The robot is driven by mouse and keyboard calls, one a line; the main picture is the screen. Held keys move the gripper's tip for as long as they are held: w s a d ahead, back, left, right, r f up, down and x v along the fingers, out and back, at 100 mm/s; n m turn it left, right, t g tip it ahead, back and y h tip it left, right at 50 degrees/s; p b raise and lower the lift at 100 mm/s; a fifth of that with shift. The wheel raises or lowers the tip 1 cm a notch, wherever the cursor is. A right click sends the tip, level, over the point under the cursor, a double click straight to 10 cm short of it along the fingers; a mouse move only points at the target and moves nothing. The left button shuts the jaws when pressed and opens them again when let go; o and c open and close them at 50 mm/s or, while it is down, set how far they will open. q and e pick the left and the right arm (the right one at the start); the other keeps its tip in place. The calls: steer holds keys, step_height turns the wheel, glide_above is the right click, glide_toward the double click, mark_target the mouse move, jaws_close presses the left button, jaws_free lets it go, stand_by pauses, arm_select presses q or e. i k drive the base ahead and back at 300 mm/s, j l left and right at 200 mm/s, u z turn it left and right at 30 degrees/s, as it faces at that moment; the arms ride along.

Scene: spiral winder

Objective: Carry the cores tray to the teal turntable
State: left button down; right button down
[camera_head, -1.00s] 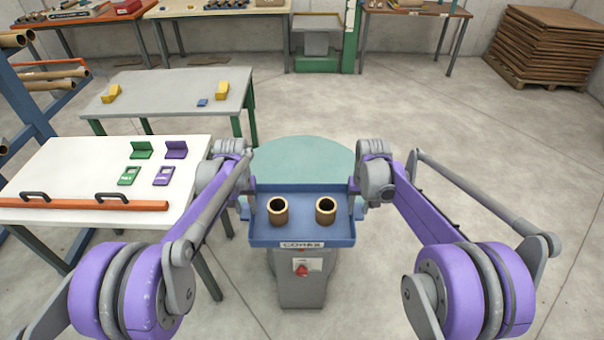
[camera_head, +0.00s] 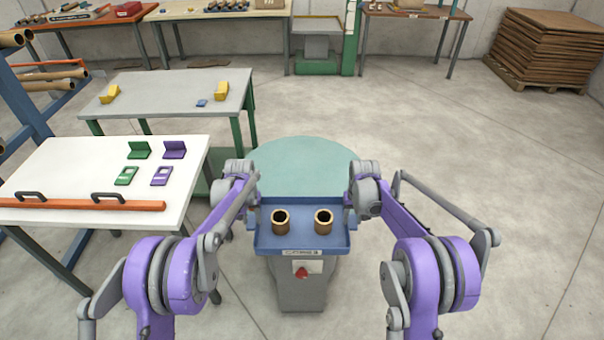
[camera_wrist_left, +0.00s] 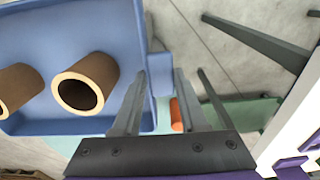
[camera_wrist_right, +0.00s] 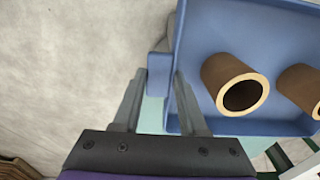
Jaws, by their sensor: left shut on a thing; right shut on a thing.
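The blue cores tray (camera_head: 302,245) holds two brown cardboard cores, a left one (camera_head: 280,222) and a right one (camera_head: 324,222), both upright. My left gripper (camera_wrist_left: 158,85) is shut on the tray's left side and my right gripper (camera_wrist_right: 160,85) is shut on its right side. In the head view, the tray hangs level between my arms, in front of the round teal turntable (camera_head: 305,160). The tray's far edge overlaps the turntable's near part in the picture. I cannot tell the height gap between them.
A grey pedestal with a red knob (camera_head: 301,272) shows below the tray. A white table (camera_head: 60,170) with green and purple pieces and an orange bar stands close on the left. A grey table (camera_head: 170,92) is behind it. The floor on the right is clear.

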mark_target(302, 176)
steer(key=i, duration=1)
